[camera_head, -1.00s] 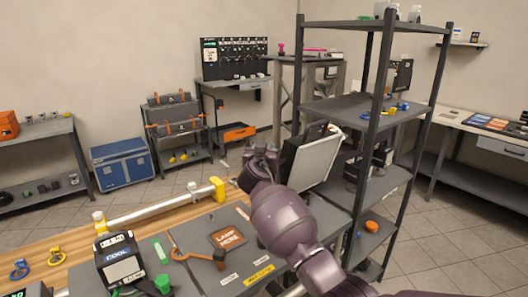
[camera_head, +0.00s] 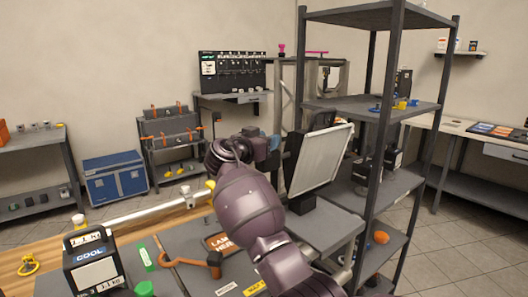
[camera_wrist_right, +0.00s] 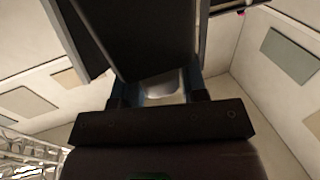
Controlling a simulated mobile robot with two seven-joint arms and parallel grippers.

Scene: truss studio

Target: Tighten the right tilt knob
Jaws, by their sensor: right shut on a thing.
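A flat panel light (camera_head: 322,162) with a pale face and dark housing stands tilted on a mount at the back of the work table. My right arm reaches up to its left side, and my right gripper (camera_head: 270,146) is at the housing's edge. In the right wrist view, the dark housing (camera_wrist_right: 135,35) fills the top. The right gripper (camera_wrist_right: 160,88) has its fingers on either side of a pale, rounded part, which seems to be the tilt knob. The knob is mostly hidden by the housing and fingers. My left gripper is out of view.
On the table are a dark labelled box (camera_head: 92,262), an orange-handled tool (camera_head: 190,262), a green item (camera_head: 146,257) and a yellow ring clip (camera_head: 28,265). A tall dark shelf rack (camera_head: 385,130) stands close right of the panel. A blue case (camera_head: 115,178) is on the floor.

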